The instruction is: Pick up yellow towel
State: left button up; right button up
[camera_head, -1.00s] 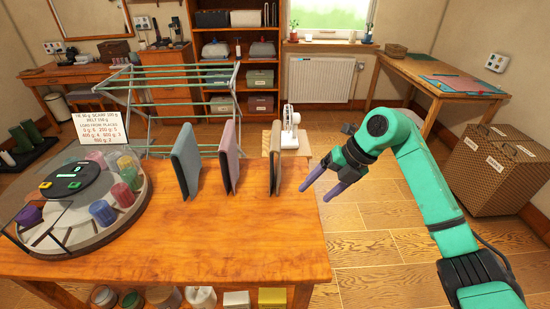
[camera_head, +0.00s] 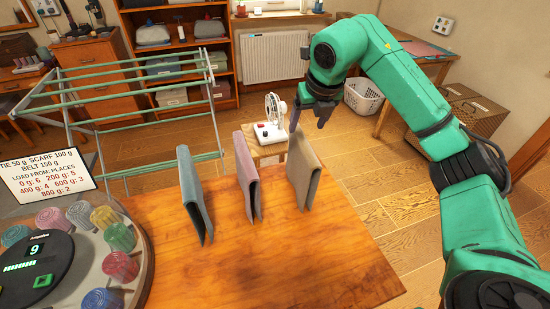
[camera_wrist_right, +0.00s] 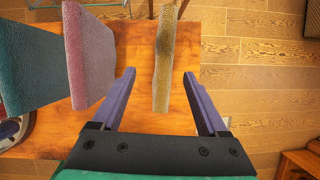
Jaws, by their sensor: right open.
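Three folded towels stand upright on the wooden table (camera_head: 330,270): a teal-grey one (camera_head: 192,200), a pink one (camera_head: 244,175) and a tan-yellow one (camera_head: 303,175) at the right. The yellow towel also shows in the right wrist view (camera_wrist_right: 163,62), seen edge-on from above. My right gripper (camera_head: 309,118) points down above the far part of the yellow towel. In the right wrist view its purple fingers (camera_wrist_right: 159,74) are spread, with the towel lined up between them and a gap at each side. It holds nothing. My left gripper is out of view.
A round organizer (camera_head: 125,285) with rolled items and a sign (camera_head: 45,175) stands at the left. A drying rack (camera_head: 130,95) is behind the table. A small white fan (camera_head: 272,118) stands beyond the towels. The table's right front is clear.

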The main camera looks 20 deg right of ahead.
aim_at(311, 146)
jog(key=f, duration=0.1)
jog(key=d+f+p, duration=0.1)
jog(key=f, duration=0.1)
jog(key=d+f, duration=0.1)
jog(key=f, duration=0.1)
jog(key=shift+w+d+f+p, duration=0.15)
jog(key=shift+f+p, duration=0.1)
jog(key=shift+p, duration=0.15)
jog(key=p+x, duration=0.1)
jog(key=x, duration=0.1)
jog(key=a+p+x, duration=0.1)
jog(key=x, duration=0.1)
jog(key=p+x, duration=0.1)
jog(key=x, duration=0.2)
jog(key=shift+w+a+r, duration=0.1)
jog(key=shift+w+a, duration=0.1)
jog(key=shift+w, duration=0.2)
jog(key=shift+d+f, duration=0.1)
jog(key=shift+f, duration=0.2)
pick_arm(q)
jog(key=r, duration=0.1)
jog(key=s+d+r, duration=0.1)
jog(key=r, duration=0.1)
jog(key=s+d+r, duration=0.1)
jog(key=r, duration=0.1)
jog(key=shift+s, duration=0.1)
pick_arm(e)
jog(key=shift+w+f, duration=0.1)
